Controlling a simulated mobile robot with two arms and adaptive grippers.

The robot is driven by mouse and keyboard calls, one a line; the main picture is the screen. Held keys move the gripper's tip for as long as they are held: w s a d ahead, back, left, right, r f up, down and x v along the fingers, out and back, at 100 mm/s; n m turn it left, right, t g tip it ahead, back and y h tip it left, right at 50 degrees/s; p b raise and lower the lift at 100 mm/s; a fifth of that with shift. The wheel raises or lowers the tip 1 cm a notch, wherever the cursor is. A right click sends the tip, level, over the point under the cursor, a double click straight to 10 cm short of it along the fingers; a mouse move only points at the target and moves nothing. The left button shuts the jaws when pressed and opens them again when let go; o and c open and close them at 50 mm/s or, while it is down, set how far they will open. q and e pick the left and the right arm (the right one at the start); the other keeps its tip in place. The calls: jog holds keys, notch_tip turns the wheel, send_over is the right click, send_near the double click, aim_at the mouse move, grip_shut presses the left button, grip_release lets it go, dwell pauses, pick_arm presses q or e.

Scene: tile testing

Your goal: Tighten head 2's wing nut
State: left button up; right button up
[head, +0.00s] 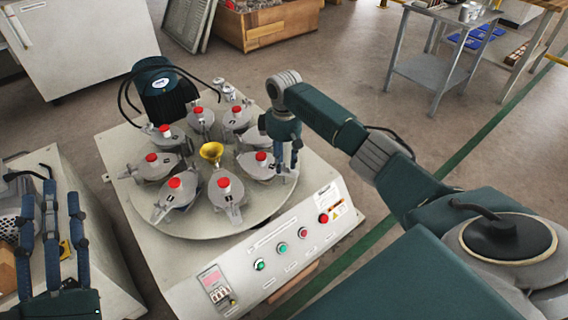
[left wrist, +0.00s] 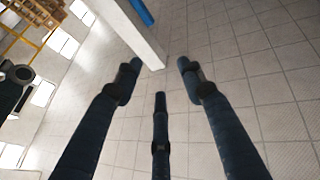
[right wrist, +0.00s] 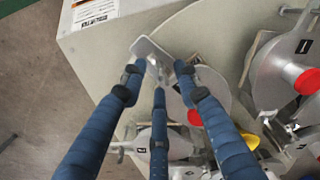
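A round turntable (head: 235,222) carries several grey heads, each with a red knob, around a yellow funnel (head: 211,151). My right gripper (head: 287,165) points down at the outer edge of the right-hand head (head: 257,167); its number is too small to read. In the right wrist view my three fingers (right wrist: 158,75) stand apart around a light metal wing-shaped piece (right wrist: 150,47), probably the wing nut; contact is unclear. That head's red knob (right wrist: 195,117) is partly behind a finger. My left gripper (head: 50,205) is open and empty at the lower left, also in the left wrist view (left wrist: 160,80).
The machine's front panel (head: 285,245) has green and red buttons. A dark motor (head: 163,95) with cables stands behind the turntable. Neighbouring heads sit close to the right gripper. A side bench (head: 100,240) is beside the left gripper. A metal cart (head: 440,70) stands at the back right.

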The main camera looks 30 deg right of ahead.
jog(key=shift+f, duration=0.25)
pick_arm(q)
jog(key=shift+s+r, duration=0.2)
jog(key=shift+r, duration=0.25)
pick_arm(e)
jog(key=shift+c, duration=0.3)
grip_shut()
